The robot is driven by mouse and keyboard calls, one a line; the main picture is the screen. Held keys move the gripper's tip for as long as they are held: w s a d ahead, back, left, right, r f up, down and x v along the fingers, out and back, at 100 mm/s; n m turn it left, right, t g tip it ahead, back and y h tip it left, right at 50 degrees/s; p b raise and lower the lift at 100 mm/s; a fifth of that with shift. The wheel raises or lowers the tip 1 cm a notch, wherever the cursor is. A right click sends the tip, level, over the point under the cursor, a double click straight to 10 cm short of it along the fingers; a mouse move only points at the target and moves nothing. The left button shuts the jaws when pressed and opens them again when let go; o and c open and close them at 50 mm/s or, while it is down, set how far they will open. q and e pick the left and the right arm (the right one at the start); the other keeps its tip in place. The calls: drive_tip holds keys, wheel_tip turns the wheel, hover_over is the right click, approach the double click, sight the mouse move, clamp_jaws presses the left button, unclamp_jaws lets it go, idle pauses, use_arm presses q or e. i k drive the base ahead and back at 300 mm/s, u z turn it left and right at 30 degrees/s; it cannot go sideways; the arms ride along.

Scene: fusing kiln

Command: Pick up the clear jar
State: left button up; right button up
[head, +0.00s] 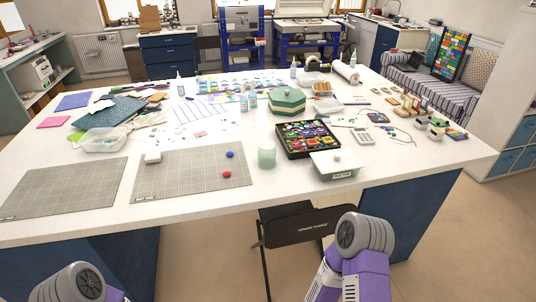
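A clear jar (267,156) with a pale green tint stands upright near the front edge of the white table. It is just right of the right cutting mat and left of a lidded clear box. Its contents, if any, are too small to tell. Parts of my two arms show at the bottom of the head view, below the table's front edge and well apart from the jar. Neither gripper is in view.
Close to the jar are a black tray (281,146) of colourful glass pieces, a lidded box (334,165) and the gridded mat (192,182) with blue and red round pieces. A black folding chair (300,226) stands before the table. The table's front strip (255,195) is clear.

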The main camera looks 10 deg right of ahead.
sight(266, 161)
drive_tip(key=k, duration=0.5)
drive_tip(key=z, duration=0.5)
drive_tip(key=i, duration=0.95)
drive_tip(key=u, duration=0.65)
